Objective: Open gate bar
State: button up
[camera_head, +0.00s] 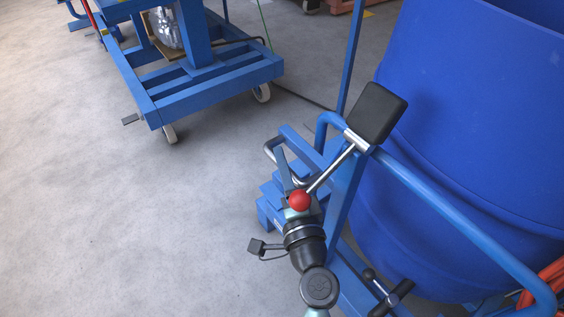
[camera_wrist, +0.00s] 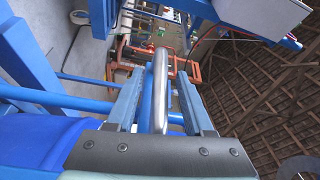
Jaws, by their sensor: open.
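A bent silver bar (camera_wrist: 159,80), which I take to be the gate bar, runs between my gripper's fingers in the wrist view. My gripper (camera_wrist: 160,74) is open, with one finger on each side of the bar. A blue tube lies close beside the bar between the fingers. In the head view the silver bar (camera_head: 270,150) shows as a curved loop beside the blue frame (camera_head: 344,190). My gripper (camera_head: 290,165) is at this loop, partly hidden by a red ball knob (camera_head: 300,200) on a metal rod. I cannot tell whether the fingers touch the bar.
A large blue drum (camera_head: 460,130) stands at the right behind a blue rail (camera_head: 450,215). A black pad (camera_head: 376,113) tops the rod near my gripper. A blue wheeled cart (camera_head: 220,80) stands at the back left. The floor at left is clear.

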jog(key=shift+w+a, duration=0.15)
jog(key=shift+w, duration=0.25)
jog(key=shift+c, duration=0.2)
grip_shut()
dwell(1.1)
